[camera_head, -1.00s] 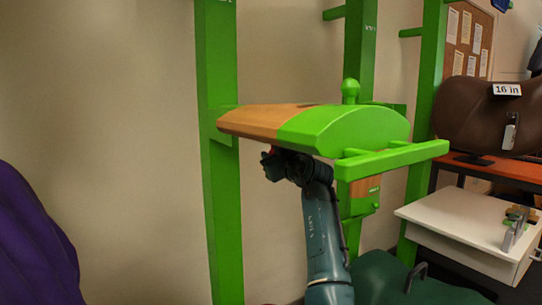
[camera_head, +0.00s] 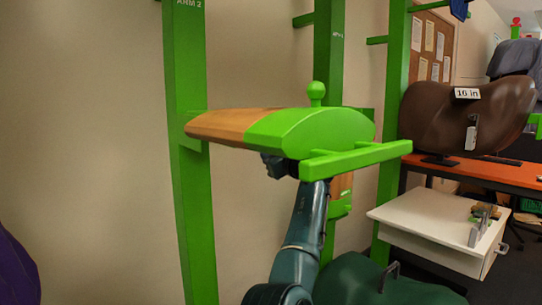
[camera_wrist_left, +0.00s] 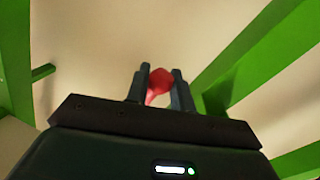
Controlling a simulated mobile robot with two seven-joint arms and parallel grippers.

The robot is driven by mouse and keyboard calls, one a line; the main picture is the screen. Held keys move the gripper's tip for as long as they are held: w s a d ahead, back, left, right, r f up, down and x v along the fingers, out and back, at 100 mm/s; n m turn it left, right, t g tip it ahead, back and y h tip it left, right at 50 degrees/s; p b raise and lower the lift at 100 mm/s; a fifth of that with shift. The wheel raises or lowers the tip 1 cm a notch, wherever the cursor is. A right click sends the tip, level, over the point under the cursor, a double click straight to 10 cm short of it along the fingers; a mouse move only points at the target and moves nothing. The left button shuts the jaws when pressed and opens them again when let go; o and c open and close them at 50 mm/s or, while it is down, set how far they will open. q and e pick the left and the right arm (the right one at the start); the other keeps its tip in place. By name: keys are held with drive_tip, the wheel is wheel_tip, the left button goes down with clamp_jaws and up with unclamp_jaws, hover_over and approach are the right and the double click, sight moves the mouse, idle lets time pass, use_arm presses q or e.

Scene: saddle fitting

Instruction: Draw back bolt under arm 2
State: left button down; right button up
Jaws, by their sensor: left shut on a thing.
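Saddle arm 2 (camera_head: 310,135), bare wood (camera_head: 215,124) at the left end and bright green to the right, juts from the green post labelled ARM 2 (camera_head: 190,80). My left gripper (camera_head: 272,163) is under the arm, mostly hidden by it in the head view. In the left wrist view its two fingers (camera_wrist_left: 160,92) are shut on a red bolt knob (camera_wrist_left: 159,82). The rest of the bolt is hidden. My right gripper is not in view.
A green crossbar (camera_head: 355,160) and a round knob (camera_head: 316,93) are on the arm. More green posts (camera_head: 327,60) stand behind. At the right are a white drawer unit (camera_head: 430,225) and a brown saddle (camera_head: 465,120) marked 16 in.

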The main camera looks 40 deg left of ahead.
use_arm(q)
drive_tip(key=c, duration=1.2)
unclamp_jaws()
drive_tip(key=shift+c, duration=0.2)
drive_tip(key=v, duration=1.3)
drive_tip(key=shift+s, duration=0.1)
drive_tip(key=shift+d, duration=0.1)
